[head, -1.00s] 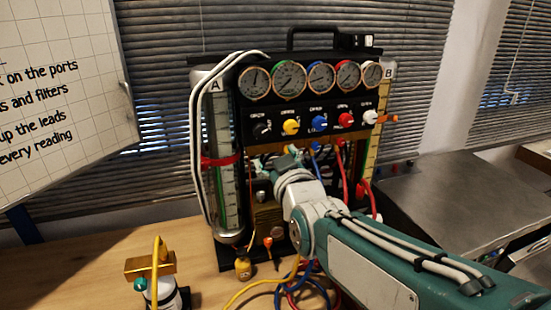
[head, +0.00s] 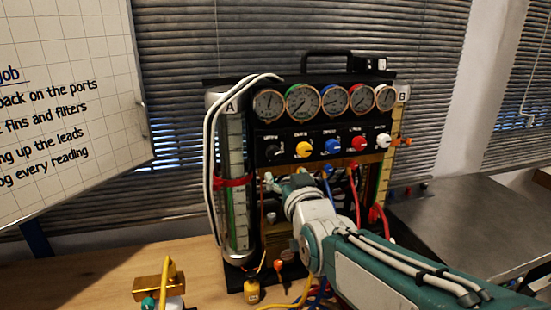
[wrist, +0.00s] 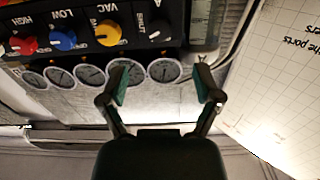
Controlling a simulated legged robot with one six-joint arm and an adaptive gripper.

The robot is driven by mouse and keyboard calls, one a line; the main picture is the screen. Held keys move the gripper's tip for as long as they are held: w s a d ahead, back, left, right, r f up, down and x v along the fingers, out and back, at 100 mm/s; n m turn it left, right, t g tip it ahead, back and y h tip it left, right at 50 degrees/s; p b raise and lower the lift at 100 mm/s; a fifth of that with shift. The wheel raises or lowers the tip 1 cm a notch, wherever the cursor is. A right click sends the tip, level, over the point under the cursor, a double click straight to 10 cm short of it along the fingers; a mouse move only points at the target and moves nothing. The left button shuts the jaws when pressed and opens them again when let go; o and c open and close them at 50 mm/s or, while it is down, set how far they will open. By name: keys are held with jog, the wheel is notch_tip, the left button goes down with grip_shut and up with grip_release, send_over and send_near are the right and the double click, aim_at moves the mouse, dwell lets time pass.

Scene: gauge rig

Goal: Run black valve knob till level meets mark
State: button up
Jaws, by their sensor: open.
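The black valve knob (head: 271,151) is at the left end of the rig's knob row. In the wrist view, where the rig appears upside down, the black knob (wrist: 158,31) lies beyond the gap between my fingers. My gripper (wrist: 160,84) is open and empty, apart from the knob. In the head view my gripper (head: 272,183) is just below the black knob, in front of the panel. Tube A (head: 236,205) stands upright at the rig's left, with a red band (head: 233,182) around it. I cannot tell where its liquid level stands against a mark.
Yellow (head: 304,149), blue (head: 332,147), red and white knobs continue the row to the right. Round gauges (head: 302,100) sit above them. White hoses (head: 211,150) loop past tube A. Red hoses hang at right. A whiteboard (head: 60,120) stands at left.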

aim_at(275, 156)
jog(key=x, duration=1)
jog(key=shift+w, duration=0.35)
grip_shut()
